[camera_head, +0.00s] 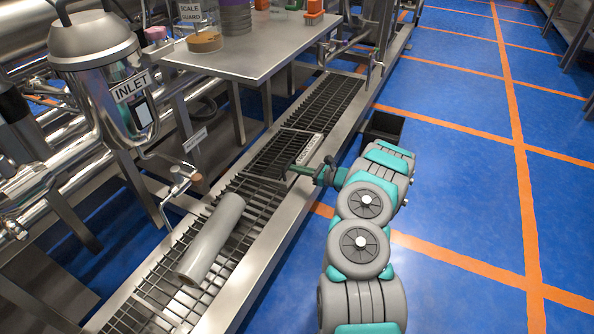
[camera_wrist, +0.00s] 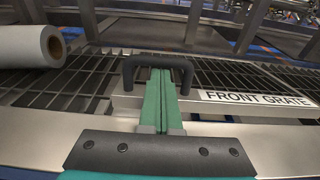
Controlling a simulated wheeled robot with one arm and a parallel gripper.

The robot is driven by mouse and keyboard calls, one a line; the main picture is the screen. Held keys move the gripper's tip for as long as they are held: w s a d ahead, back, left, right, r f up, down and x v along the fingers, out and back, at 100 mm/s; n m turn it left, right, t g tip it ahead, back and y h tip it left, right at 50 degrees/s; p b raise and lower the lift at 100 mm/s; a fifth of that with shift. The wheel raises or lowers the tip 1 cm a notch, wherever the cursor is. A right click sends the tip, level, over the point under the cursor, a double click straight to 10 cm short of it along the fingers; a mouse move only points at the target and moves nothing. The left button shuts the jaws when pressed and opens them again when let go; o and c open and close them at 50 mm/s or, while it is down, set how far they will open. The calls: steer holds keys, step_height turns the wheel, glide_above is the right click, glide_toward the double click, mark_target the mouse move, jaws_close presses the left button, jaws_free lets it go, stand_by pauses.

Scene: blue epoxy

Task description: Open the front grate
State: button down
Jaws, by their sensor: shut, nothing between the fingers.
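The front grate (camera_head: 270,155) is a dark barred panel in the middle of the long metal floor channel. Its pale front strip with the "FRONT GRATE" label (camera_wrist: 258,98) shows in the wrist view. A black U-shaped handle (camera_wrist: 128,75) stands on that strip. My gripper (camera_wrist: 161,72) has its green fingers together, with nothing between them. The fingers lie between the handle's two legs, and their tips meet or pass under its crossbar; I cannot tell which. In the head view my gripper (camera_head: 293,170) is at the grate's front edge. I cannot tell if the grate is slightly raised.
A grey cylinder (camera_head: 212,238) lies on the nearer grating, left of the handle in the wrist view (camera_wrist: 28,46). A steel table (camera_head: 250,60) with containers stands behind the channel. A dark open bin (camera_head: 384,128) is beyond my arm. The blue floor (camera_head: 455,190) at right is clear.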

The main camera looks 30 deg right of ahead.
steer(key=w+r+g+p, duration=0.1)
steer(key=r, duration=0.1)
steer(key=w+a+r+g+h+p, duration=0.1)
steer(key=r, duration=0.2)
steer(key=a+r+g+h+p, duration=0.1)
steer(key=r, duration=0.2)
steer(key=shift+w+p, duration=0.35)
steer(key=shift+w, duration=0.05)
steer(key=w+a+r+p, duration=0.2)
steer(key=w+a+r, duration=0.2)
steer(key=w+a, duration=0.3)
steer(key=w+a+r+p, duration=0.2)
steer(key=w+a+r, duration=0.3)
steer(key=w+a, duration=0.3)
steer(key=shift+w+p, duration=0.4)
steer(key=shift+w, duration=1.7)
steer(key=shift+s, duration=0.1)
